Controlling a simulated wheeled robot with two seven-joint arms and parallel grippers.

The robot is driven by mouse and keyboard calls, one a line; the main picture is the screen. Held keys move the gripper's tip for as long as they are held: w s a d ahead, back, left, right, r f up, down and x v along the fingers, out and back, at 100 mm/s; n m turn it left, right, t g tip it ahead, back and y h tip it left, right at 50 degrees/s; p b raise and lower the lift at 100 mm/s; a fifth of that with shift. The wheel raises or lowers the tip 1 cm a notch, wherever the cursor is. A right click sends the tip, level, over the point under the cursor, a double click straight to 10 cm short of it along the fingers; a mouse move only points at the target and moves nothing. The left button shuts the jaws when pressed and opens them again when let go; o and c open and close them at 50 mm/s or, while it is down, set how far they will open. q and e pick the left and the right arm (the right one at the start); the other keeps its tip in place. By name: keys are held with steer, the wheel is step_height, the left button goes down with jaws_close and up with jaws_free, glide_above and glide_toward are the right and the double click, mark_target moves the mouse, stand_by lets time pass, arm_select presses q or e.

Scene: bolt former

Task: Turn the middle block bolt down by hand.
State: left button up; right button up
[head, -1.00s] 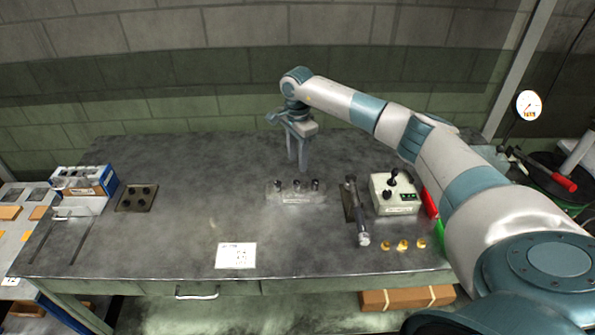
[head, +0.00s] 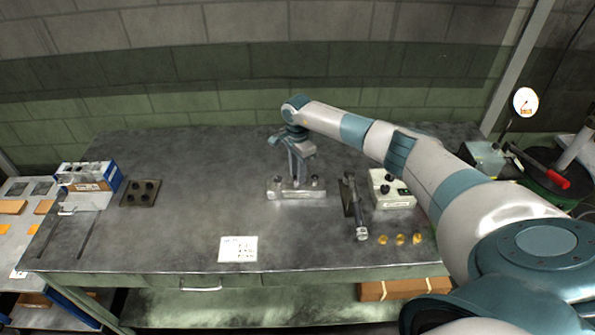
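A metal block (head: 297,195) with a row of bolts stands on the workbench, right of its middle. The left bolt (head: 277,182) and the right bolt (head: 315,181) show in its top. My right gripper (head: 297,181) points down over the middle of the block, and its fingers reach the place of the middle bolt. The fingers hide that bolt, so I cannot tell whether they are closed on it. My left gripper is not in view.
Right of the block lie a wrench-like tool (head: 361,232), a control box (head: 391,198) and three brass pieces (head: 400,239). A paper sheet (head: 238,249) lies in front. A dark holed plate (head: 140,193) and a blue-white box (head: 88,180) stand left. The bench's middle left is clear.

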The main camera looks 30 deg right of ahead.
jaws_close()
